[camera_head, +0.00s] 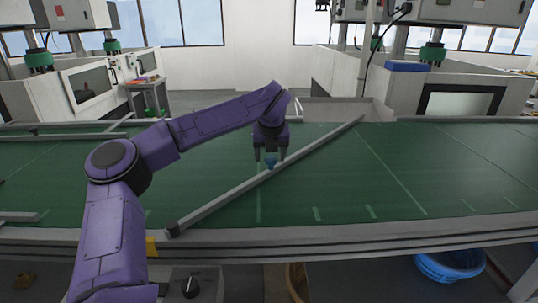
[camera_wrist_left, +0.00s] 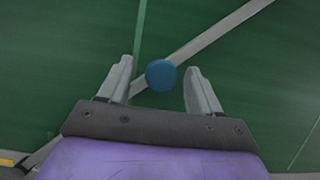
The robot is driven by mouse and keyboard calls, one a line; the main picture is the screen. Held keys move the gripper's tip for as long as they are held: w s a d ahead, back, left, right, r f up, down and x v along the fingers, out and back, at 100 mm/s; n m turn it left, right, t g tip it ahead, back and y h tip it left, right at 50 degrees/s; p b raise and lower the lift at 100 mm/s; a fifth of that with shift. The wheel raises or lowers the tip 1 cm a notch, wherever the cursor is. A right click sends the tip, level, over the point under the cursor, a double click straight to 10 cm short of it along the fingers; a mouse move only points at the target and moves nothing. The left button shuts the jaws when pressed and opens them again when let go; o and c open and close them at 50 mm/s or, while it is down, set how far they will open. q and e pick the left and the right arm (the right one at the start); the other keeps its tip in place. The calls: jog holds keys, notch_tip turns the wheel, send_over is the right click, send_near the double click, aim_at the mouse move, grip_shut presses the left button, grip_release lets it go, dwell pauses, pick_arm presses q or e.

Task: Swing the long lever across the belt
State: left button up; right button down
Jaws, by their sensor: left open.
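The long grey lever (camera_head: 222,197) lies diagonally across the green belt (camera_head: 330,185), from a dark pivot end at the near rail to the far edge at the right. A blue knob (camera_head: 270,161) stands on the lever near its middle. My left gripper (camera_head: 270,155) is open above the lever, with its fingers on either side of the knob. In the left wrist view the blue knob (camera_wrist_left: 161,74) shows between the two fingertips (camera_wrist_left: 158,76), with a gap on each side. The lever (camera_wrist_left: 225,32) runs diagonally beneath it. My right gripper is not in view.
A light-coloured bin (camera_head: 335,110) stands behind the belt at the lever's far end. Other grey bars (camera_head: 75,135) lie over the belt at the left. A blue basket (camera_head: 450,264) is below the belt at the right. The belt surface to the right is clear.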

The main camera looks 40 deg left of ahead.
pick_arm(q)
jog(key=v, duration=1)
jog(key=shift+a+b, duration=0.25)
jog(key=shift+b, duration=0.1)
jog(key=shift+s+r, duration=0.1)
